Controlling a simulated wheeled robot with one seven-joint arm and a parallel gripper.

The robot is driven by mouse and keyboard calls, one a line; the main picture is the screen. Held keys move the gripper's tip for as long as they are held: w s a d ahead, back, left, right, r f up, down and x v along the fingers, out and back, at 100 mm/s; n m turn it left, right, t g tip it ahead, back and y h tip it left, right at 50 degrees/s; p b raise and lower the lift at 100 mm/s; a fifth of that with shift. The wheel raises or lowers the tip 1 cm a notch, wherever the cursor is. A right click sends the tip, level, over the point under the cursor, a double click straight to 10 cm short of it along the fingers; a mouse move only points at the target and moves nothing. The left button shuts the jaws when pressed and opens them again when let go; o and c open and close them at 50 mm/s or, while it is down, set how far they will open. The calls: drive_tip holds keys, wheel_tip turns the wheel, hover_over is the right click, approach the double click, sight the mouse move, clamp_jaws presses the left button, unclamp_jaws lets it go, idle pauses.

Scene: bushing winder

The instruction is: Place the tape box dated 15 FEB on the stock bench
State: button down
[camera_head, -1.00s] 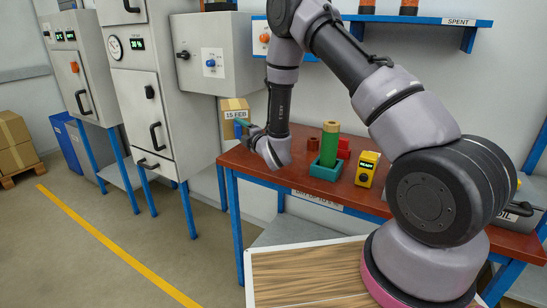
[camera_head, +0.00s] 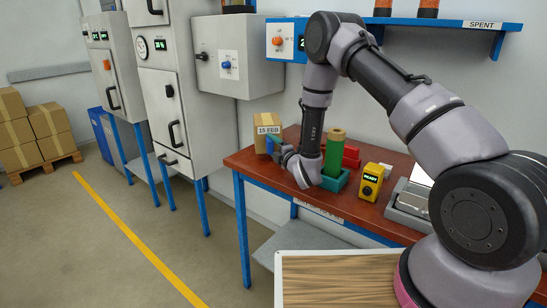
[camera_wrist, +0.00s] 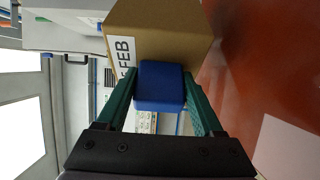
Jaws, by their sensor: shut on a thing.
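The tape box (camera_head: 267,120) is a brown carton with a white label reading 15 FEB. It is at the left end of the red-topped bench (camera_head: 258,164), and I cannot tell whether it touches the top. My gripper (camera_head: 277,146) is shut on a blue block on the box's near side. In the wrist view the two green fingers of my gripper (camera_wrist: 160,95) close around this blue block, with the box (camera_wrist: 165,35) just beyond and part of its label, FEB, showing. The red bench top (camera_wrist: 255,75) fills the right of that view.
On the bench stand a green cylinder in a teal holder (camera_head: 334,180), red pieces (camera_head: 351,156), a yellow READY device (camera_head: 370,182) and a grey case (camera_head: 408,203). Grey cabinets (camera_head: 160,90) stand left. A blue SPENT shelf (camera_head: 450,22) is above. Stacked cartons (camera_head: 35,132) are far left.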

drive_tip(key=shift+f, duration=2.1)
drive_tip(key=shift+f, duration=0.15)
unclamp_jaws()
drive_tip(key=shift+s, duration=0.1)
drive_tip(key=v, duration=1.1)
drive_tip(key=shift+s+d, duration=0.1)
drive_tip(key=shift+s, duration=0.05)
drive_tip(key=shift+s+d, duration=0.1)
drive_tip(key=shift+s, duration=0.15)
